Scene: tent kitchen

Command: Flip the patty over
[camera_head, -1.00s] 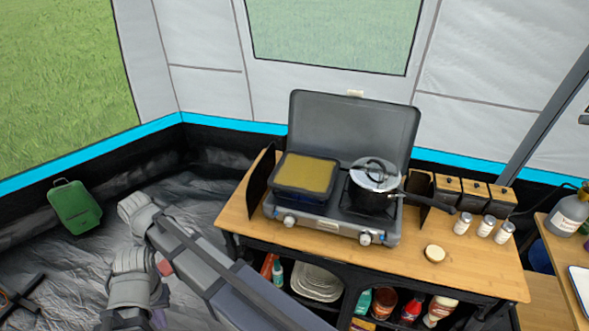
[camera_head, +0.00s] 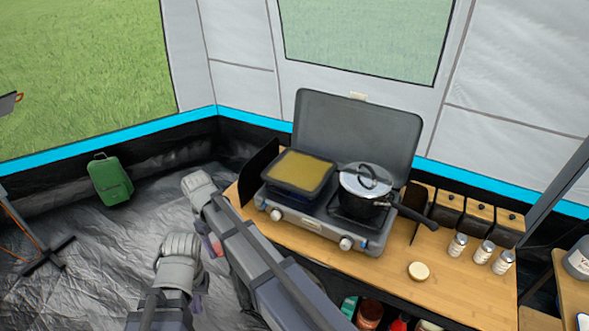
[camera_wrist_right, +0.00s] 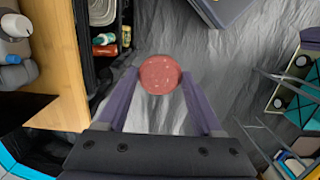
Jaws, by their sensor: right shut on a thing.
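The red round patty (camera_wrist_right: 161,75) sits between the fingertips of my right gripper (camera_wrist_right: 161,90) in the right wrist view, its flat face towards the camera. The gripper is shut on it, above the grey floor beside the counter. In the head view my arms hide most of that area; a small red patch behind them may be the patty. The square pan (camera_head: 300,171) with a yellowish inner surface is on the left burner of the camp stove (camera_head: 318,222). My left gripper (camera_head: 202,288) is mostly hidden behind its arm; its jaws cannot be made out.
A lidded pot (camera_head: 366,182) stands on the right burner, its handle pointing right. The wooden counter (camera_head: 452,285) holds a small round pale object (camera_head: 418,271), several shakers (camera_head: 484,252) and wooden-topped boxes (camera_head: 480,212). A green case (camera_head: 110,180) is by the tent wall.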

